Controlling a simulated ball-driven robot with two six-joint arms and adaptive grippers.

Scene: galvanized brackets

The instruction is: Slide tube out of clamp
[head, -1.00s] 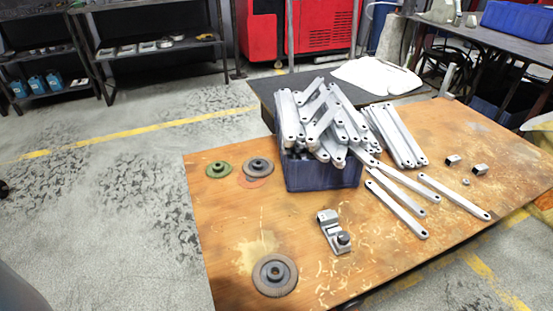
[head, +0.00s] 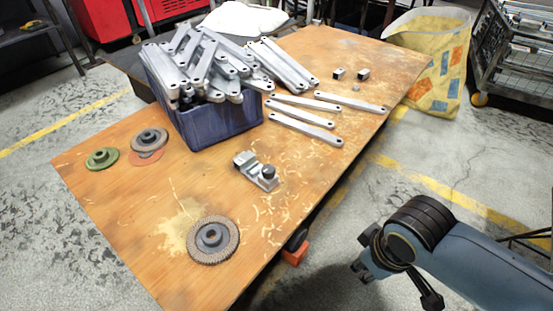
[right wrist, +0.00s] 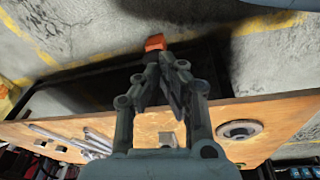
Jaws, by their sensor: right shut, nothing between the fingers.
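A small grey metal clamp (head: 258,171) with a dark round knob lies on the wooden table, near its front edge. I cannot make out a separate tube in it at this size. Part of a small grey piece, probably the clamp (right wrist: 167,138), shows behind my gripper in the right wrist view. My right gripper (head: 364,268) is off the table's front edge, to the right of the clamp and apart from it. In the right wrist view my right gripper (right wrist: 166,78) has its fingers together with nothing between them. My left gripper is in neither view.
A blue crate (head: 215,122) heaped with galvanized brackets stands at the table's back left. Loose brackets (head: 305,118) lie beside it.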

